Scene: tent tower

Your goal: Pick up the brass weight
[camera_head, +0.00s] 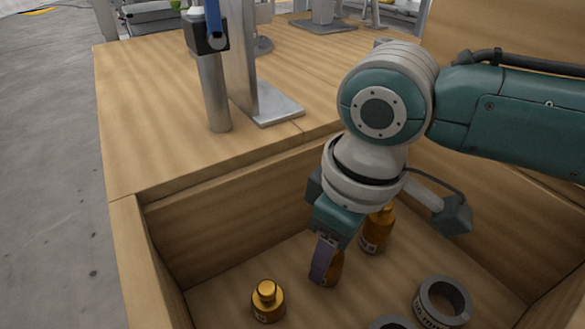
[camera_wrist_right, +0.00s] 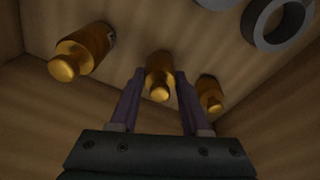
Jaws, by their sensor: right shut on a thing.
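Three brass weights with knobbed tops are in the wooden bin. My right gripper (camera_head: 326,262) points down into the bin and is shut on one brass weight (camera_head: 334,269), which is partly hidden behind a finger. In the right wrist view this weight (camera_wrist_right: 160,74) sits between the two fingers. I cannot tell whether it touches the bin floor. A second brass weight (camera_head: 267,301) stands upright to the left of the gripper. A third (camera_head: 378,231) stands behind and to the right, close to the arm. My left gripper is not in view.
Wooden walls (camera_head: 235,205) surround the bin. A grey ring (camera_head: 443,301) lies on its floor at the right, with another (camera_head: 391,322) cut off at the bottom edge. A metal stand (camera_head: 277,108) and a grey post (camera_head: 213,95) are on the wooden table (camera_head: 140,120) behind.

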